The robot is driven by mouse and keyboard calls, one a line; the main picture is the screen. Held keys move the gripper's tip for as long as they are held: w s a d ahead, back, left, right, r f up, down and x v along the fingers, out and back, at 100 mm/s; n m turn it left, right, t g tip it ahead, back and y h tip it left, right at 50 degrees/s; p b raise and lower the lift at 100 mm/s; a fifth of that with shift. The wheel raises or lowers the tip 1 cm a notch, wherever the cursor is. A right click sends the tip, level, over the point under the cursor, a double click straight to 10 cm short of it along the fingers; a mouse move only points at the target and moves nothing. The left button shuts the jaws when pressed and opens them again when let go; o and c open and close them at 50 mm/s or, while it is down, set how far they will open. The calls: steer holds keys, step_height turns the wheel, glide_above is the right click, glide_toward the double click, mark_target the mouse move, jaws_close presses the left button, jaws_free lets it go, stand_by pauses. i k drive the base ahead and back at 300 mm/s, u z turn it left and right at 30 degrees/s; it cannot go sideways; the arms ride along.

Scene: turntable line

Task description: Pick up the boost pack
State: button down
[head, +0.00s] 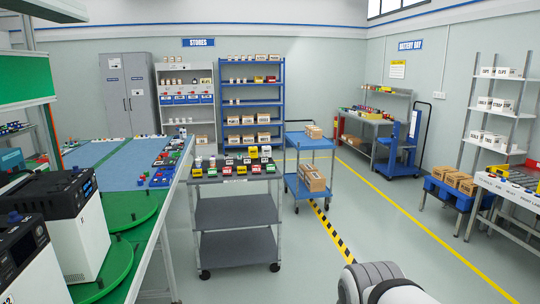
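I cannot pick out the boost pack for certain; the small packs in view are too small to read. Several red, yellow, green and black packs (247,166) stand on the top of a grey three-tier cart (235,212) in the middle. More red and dark packs (372,112) lie on a bench at the back right, near the battery bay sign (410,45). A white and grey rounded part of my own arm shows at the bottom edge, right of centre. My gripper's fingers are not in view.
Black-topped units sit on green turntables (132,210) at the left, beside a blue-matted table (110,164). A blue trolley (310,143) carries cartons behind the grey cart. Shelving lines the back wall. The floor (400,230) right of the cart is open.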

mark_target(266, 150)
steer(key=z, duration=0.05)
steer(key=k, duration=0.4)
steer(key=z, duration=0.55)
steer(key=i, duration=2.2)
steer(key=z, duration=0.4)
steer(key=i, duration=1.95)
steer(key=u, duration=0.25)
steer(key=i, duration=1.75)
steer(key=u, duration=1.2)
steer(key=i, duration=1.1)
steer(key=u, duration=1.3)
steer(key=i, duration=0.75)
steer(key=u, duration=0.3)
